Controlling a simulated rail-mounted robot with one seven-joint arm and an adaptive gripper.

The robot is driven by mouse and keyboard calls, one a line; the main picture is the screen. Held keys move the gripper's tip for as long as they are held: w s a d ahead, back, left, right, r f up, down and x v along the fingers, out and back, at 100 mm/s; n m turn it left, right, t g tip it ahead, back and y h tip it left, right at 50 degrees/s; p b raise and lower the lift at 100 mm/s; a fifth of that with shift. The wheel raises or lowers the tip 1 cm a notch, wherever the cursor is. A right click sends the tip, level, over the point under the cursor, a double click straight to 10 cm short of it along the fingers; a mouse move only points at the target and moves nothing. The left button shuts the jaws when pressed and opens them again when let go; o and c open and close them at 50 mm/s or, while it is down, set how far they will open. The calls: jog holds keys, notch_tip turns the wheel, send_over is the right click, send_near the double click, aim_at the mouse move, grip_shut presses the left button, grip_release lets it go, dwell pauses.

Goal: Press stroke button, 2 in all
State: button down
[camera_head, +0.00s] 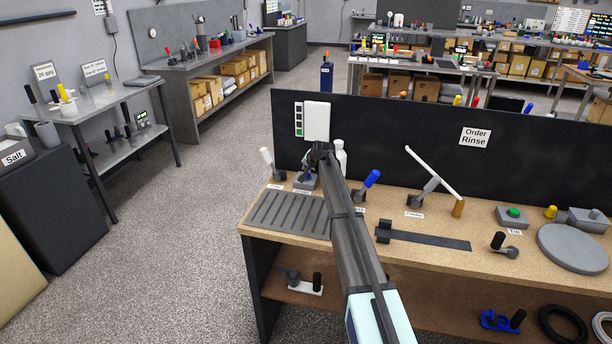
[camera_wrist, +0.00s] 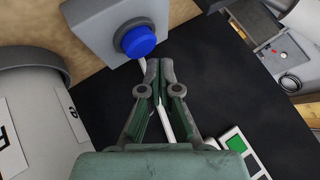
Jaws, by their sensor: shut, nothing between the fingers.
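A blue round button (camera_wrist: 138,40) stands out from a grey box (camera_wrist: 100,22) in the wrist view. In the head view the button box (camera_head: 306,181) is at the back left of the bench, partly hidden by my arm. The label in front of it is too small to read surely. My gripper (camera_wrist: 160,72) is shut and empty. Its fingertips are just below and right of the button in the wrist view; I see no clear contact. In the head view my gripper (camera_head: 319,153) is above the button box, its tips hard to make out.
A black panel (camera_head: 400,125) stands behind the bench. It carries a white box (camera_head: 317,121) and an indicator strip with a green light (camera_head: 299,131). A white-handled lever (camera_head: 266,157), a white bottle (camera_head: 341,158) and a blue-handled lever (camera_head: 371,179) stand nearby. A slotted grey plate (camera_head: 290,213) lies in front.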

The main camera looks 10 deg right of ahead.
aim_at(307, 175)
jog(key=shift+f, duration=0.15)
jog(key=shift+f+b, duration=0.3)
jog(key=shift+b, duration=0.05)
jog(key=shift+f+b, duration=0.3)
jog(key=shift+f, duration=0.2)
dwell(1.0)
jog(key=shift+r, duration=0.95)
jog(key=shift+p, duration=0.3)
jog(key=shift+r+p, duration=0.7)
jog(key=shift+r, duration=1.8)
